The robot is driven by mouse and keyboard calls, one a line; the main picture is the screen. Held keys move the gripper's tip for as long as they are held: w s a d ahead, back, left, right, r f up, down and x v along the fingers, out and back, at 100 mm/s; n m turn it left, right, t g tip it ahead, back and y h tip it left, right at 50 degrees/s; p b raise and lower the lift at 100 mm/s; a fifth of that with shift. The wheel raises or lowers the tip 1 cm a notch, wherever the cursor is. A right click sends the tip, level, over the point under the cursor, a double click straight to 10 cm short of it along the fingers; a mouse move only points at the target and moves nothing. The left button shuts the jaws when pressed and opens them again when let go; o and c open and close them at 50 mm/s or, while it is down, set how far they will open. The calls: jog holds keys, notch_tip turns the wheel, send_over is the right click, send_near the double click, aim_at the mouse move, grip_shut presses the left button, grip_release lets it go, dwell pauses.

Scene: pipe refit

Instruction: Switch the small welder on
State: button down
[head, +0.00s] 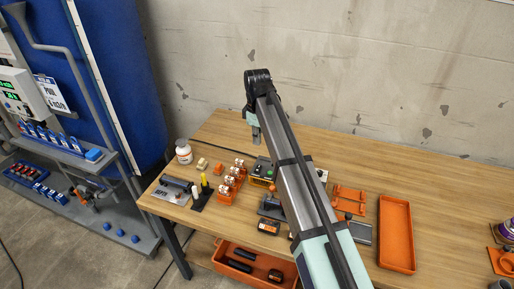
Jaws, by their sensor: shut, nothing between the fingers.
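My gripper (256,139) hangs at the end of the arm, pointing down, and appears above and slightly left of the unit in the picture. It looks narrow, shut and empty, and it appears apart from the unit.
An orange tray (396,234) lies right of my arm. An open orange drawer (228,258) is below the front edge. The back of the bench is clear.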

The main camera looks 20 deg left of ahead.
aim_at(257, 170)
notch_tip(257, 170, down, 13)
jog(key=p, duration=0.3)
dwell(0.5)
